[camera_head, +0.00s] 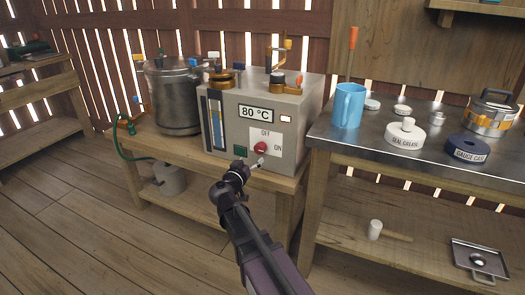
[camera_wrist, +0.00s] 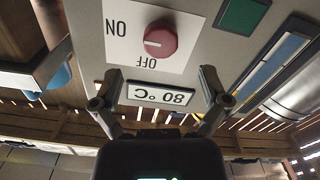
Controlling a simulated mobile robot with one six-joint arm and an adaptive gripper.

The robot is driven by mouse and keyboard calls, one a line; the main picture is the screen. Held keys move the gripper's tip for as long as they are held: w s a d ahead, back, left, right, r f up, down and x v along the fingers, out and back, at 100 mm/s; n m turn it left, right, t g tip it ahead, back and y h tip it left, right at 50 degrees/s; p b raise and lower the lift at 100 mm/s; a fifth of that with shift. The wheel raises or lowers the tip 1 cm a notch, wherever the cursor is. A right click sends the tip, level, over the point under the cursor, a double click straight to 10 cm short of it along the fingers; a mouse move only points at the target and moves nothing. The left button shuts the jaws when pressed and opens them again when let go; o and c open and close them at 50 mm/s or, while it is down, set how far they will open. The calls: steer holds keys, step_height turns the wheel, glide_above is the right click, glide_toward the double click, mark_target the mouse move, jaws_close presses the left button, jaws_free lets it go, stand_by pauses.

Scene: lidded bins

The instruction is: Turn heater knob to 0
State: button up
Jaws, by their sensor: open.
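The heater (camera_head: 300,120) is a beige box on the left wooden bench, with a display (camera_head: 256,114) reading 80 °C. Its round red knob (camera_head: 260,148) sits on a white plate marked OFF and ON. In the wrist view the picture is upside down, and the knob (camera_wrist: 160,39) shows a pale mark on its left side, towards ON. My gripper (camera_head: 260,162) is in front of the heater's face, just below the knob in the head view. In the wrist view my gripper (camera_wrist: 159,77) has its fingers spread and empty, with the knob beyond them, apparently untouched.
A metal pot (camera_head: 172,95) stands left of the heater. A green button (camera_head: 240,152) is left of the knob. The metal-topped table (camera_head: 345,138) at right holds a blue mug (camera_head: 349,105), a seal grease tin (camera_head: 405,136) and a gauge case (camera_head: 468,149).

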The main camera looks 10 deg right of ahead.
mark_target(260, 152)
steer(key=x, duration=0.7)
steer(key=shift+w+d, duration=0.2)
steer(key=shift+w, duration=0.1)
steer(key=shift+c, duration=0.2)
steer(key=c, duration=1.1)
steer(key=shift+d, duration=0.2)
steer(key=shift+a, duration=0.1)
